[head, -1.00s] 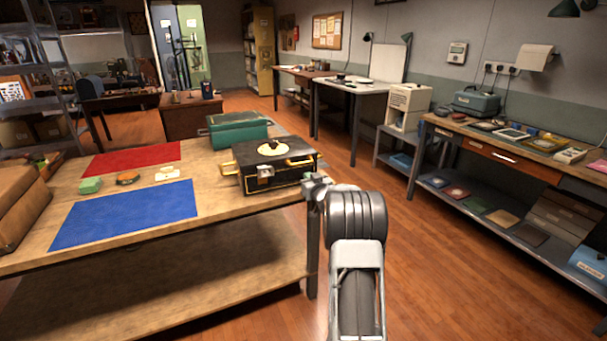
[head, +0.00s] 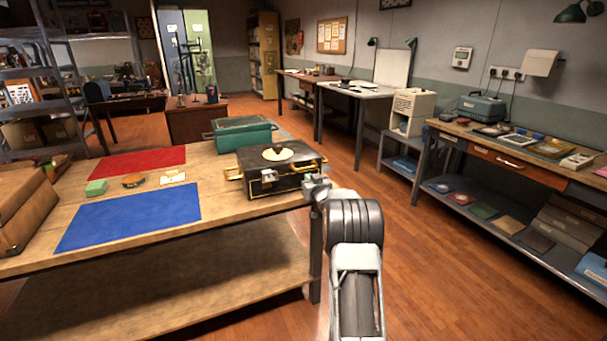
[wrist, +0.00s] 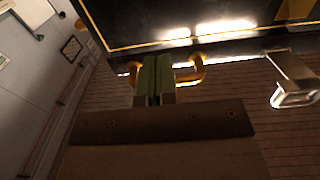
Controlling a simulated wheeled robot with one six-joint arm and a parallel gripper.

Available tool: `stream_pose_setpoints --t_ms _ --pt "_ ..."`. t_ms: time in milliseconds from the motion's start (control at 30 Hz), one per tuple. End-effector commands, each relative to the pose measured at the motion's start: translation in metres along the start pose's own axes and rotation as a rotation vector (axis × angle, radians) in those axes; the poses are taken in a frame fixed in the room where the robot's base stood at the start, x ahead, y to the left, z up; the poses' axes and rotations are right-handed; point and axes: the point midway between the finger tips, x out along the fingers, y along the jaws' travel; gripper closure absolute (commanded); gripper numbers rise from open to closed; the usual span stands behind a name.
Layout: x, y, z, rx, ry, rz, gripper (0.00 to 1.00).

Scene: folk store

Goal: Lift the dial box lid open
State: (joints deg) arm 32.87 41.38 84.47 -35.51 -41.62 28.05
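The dial box (head: 272,185) is black with gold trim and stands at the right end of the wooden table. A round pale-gold dial (head: 277,154) is on its lid, which looks closed. My gripper (head: 318,187) is at the box's right side, partly hidden behind my arm in the head view. In the wrist view, the two green fingers (wrist: 153,82) are close together at a gold handle (wrist: 198,72) on the box's side. The handle passes behind or beside them; I cannot tell whether they pinch it. A silvery metal piece (wrist: 295,92) shows at the right.
A green case (head: 243,133) stands close behind the box. A blue mat (head: 130,215) and a red mat (head: 135,160) lie to the left, with small items between. Brown boxes (head: 22,215) are at the far left. Open floor (head: 430,260) lies right of the table.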

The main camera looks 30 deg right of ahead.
Motion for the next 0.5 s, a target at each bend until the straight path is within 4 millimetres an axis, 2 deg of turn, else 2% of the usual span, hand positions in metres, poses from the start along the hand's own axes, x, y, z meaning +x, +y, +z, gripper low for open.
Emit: stream_pose_setpoints --t_ms 500 --pt "0.016 -0.001 0.0 0.001 0.0 -0.001 1.0"
